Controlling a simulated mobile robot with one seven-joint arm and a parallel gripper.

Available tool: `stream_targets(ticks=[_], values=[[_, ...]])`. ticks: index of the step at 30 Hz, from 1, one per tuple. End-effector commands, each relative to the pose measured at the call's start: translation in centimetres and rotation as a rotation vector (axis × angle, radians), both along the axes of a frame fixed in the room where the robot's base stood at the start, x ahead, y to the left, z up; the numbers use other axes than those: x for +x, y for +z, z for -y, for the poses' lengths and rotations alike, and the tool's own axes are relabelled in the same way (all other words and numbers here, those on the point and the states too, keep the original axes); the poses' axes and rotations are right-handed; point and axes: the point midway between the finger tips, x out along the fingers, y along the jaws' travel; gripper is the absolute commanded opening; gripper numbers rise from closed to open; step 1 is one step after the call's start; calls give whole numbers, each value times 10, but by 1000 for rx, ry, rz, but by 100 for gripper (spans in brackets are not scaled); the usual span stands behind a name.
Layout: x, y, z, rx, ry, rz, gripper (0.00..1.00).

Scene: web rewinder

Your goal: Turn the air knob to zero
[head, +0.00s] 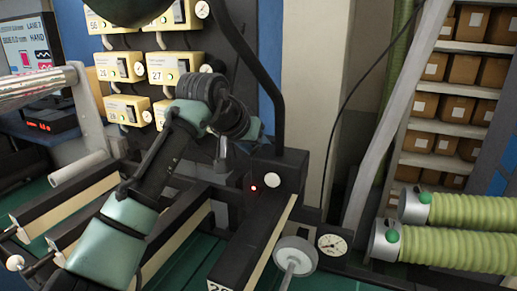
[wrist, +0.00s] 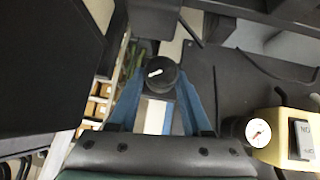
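The air knob (wrist: 158,76) appears in the wrist view as a round black dial with a short white mark, which points right and slightly up. My gripper (wrist: 160,72) has its two blue fingers apart, one to the left and one to the right of the knob. I cannot tell whether the fingertips touch it. In the head view my gripper (head: 257,130) is mostly hidden behind my wrist, beside the dark machine post. I cannot make out the knob in the head view.
Yellow numbered modules (head: 173,68) stand behind my arm. One module (wrist: 284,130) with a gauge (wrist: 258,133) and switch is right of my gripper in the wrist view. A dark curved bar (head: 262,75) rises close by. Green hoses (head: 465,210) and box shelves (head: 455,105) lie right.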

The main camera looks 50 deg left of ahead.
Motion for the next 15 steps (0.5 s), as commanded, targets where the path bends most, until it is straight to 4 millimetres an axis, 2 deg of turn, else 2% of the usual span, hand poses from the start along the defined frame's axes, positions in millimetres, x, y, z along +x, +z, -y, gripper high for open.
stream_targets(ticks=[1,7,15], values=[[0,0,0,0,0,0,37],[0,1,0,0,0,1,1],[0,2,0,-14,-1,8,0]])
